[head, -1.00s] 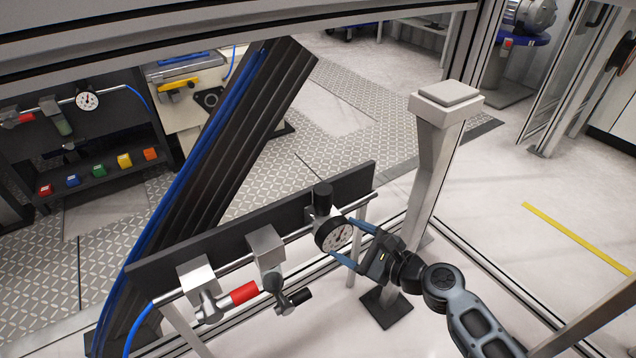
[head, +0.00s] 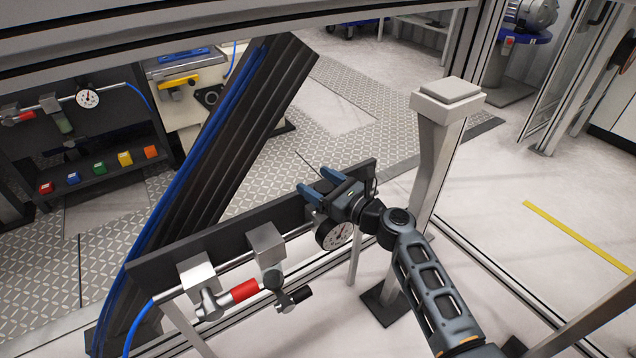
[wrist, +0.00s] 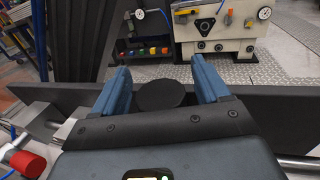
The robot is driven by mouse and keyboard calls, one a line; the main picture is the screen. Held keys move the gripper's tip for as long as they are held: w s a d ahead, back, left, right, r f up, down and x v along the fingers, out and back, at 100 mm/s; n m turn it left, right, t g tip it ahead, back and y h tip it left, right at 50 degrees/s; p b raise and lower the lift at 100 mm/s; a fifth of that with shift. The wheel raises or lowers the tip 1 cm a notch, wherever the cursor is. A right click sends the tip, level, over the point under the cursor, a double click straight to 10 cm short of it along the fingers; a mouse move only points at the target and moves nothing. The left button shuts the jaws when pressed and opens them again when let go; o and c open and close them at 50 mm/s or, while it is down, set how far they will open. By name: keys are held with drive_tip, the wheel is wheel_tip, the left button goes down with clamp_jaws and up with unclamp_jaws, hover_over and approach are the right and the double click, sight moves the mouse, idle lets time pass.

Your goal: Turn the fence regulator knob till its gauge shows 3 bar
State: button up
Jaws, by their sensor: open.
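The fence regulator's white-faced gauge (head: 334,234) sits on the pipe at the right end of the dark fence rail. Its needle is too small to read. The regulator's black round knob (wrist: 161,95) shows in the wrist view between my fingers, with a gap on each side. In the head view my gripper hides the knob. My gripper (head: 314,181) is open above the gauge, its blue fingers pointing left and away. It also shows in the wrist view (wrist: 160,68), with one finger on each side of the knob. No finger visibly touches it.
A red-handled valve (head: 240,291) and a black-handled valve (head: 292,298) hang on the same pipe to the left.

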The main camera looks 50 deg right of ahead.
drive_tip(key=shift+w, duration=0.15)
drive_tip(key=shift+c, duration=0.2)
drive_tip(key=c, duration=0.9)
drive_tip(key=shift+n+y, duration=0.3)
drive_tip(key=shift+y, duration=0.2)
drive_tip(key=n+y, duration=0.1)
drive_tip(key=y, duration=0.1)
drive_tip(key=shift+n+y+p, duration=0.3)
drive_tip(key=shift+p, duration=0.05)
drive_tip(key=n+y, duration=0.1)
drive_tip(key=n+g+y, duration=0.1)
drive_tip(key=y, duration=0.1)
drive_tip(key=n+g+y, duration=0.1)
drive_tip(key=y, duration=0.1)
drive_tip(key=shift+a+n, duration=0.3)
drive_tip(key=shift+s+a+n+g+y, duration=0.1)
drive_tip(key=shift+a+n+g+y, duration=0.05)
drive_tip(key=shift+n+g+y, duration=0.7)
drive_tip(key=shift+s+a+n+g+y, duration=0.15)
drive_tip(key=shift+n+g+y, duration=0.45)
drive_tip(key=shift+y, duration=0.4)
drive_tip(key=shift+s+a+n+g+y, duration=0.1)
drive_tip(key=shift+n+g+y, duration=0.65)
drive_tip(key=shift+y, duration=0.2)
drive_tip(key=shift+g, duration=0.3)
